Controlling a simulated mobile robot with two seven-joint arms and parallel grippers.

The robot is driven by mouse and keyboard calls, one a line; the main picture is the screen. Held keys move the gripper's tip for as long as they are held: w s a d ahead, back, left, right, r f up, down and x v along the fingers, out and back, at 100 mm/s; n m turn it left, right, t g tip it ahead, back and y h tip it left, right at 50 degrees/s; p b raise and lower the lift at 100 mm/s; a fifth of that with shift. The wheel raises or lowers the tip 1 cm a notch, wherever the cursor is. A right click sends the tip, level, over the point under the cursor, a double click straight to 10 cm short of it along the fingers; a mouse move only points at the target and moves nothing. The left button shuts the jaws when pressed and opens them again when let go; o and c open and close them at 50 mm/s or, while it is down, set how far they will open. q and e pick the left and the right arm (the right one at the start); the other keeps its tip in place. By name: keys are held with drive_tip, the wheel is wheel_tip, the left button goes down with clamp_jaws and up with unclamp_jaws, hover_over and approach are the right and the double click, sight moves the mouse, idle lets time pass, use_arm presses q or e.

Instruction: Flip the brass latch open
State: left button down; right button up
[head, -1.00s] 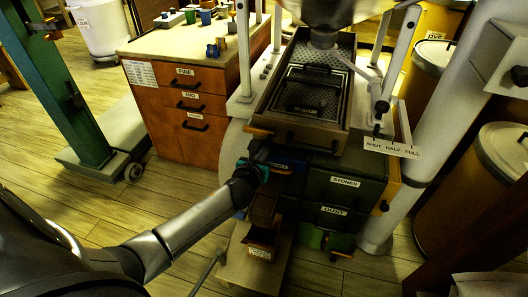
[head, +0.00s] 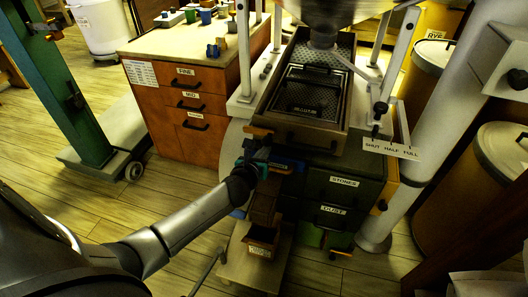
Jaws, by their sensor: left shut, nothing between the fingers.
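A small brass-coloured piece (head: 260,132), which looks like the latch, sits at the front left corner of the dark sieve tray (head: 305,138). I cannot tell from this view whether it is flipped. My left gripper (head: 259,146) is just below the piece, at the front left of the machine. Its fingers are shut with nothing held. They look close to the piece, but I cannot tell whether they touch it. The dark wrist hides part of the machine's left side. My right gripper is not in view.
Below the tray are drawers marked STONES (head: 344,182) and DUST (head: 332,211). An orange drawer cabinet (head: 187,148) stands to the left, and a green post (head: 68,95) further left. A white post (head: 425,150) and barrels (head: 440,58) stand right.

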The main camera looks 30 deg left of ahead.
sight(267, 141)
use_arm(q)
wheel_tip(267, 141, up, 3)
drive_tip(key=n+h+p, duration=0.1)
drive_tip(key=n+p, duration=0.1)
drive_tip(key=n, duration=0.1)
drive_tip(key=shift+a+r+t+h+p, duration=0.1)
drive_tip(key=shift+r+t+h+p, duration=0.05)
drive_tip(key=shift+t+h+p, duration=0.2)
drive_tip(key=shift+a+r+n+h, duration=0.15)
drive_tip(key=shift+r+n+h, duration=0.35)
drive_tip(key=shift+n, duration=0.3)
drive_tip(key=s+a+r+n+t+h, duration=0.1)
drive_tip(key=a+r+n+t+h, duration=0.1)
drive_tip(key=n, duration=0.8)
drive_tip(key=a+r+t, duration=0.1)
drive_tip(key=a+r, duration=0.1)
drive_tip(key=a, duration=0.1)
drive_tip(key=shift+s+a+r+b, duration=0.25)
drive_tip(key=shift+a+r+b, duration=0.1)
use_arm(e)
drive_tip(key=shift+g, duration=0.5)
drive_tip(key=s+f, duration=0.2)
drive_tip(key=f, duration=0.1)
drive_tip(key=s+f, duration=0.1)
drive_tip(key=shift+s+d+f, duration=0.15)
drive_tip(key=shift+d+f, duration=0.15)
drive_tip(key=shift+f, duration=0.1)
use_arm(q)
drive_tip(key=shift+t, duration=0.35)
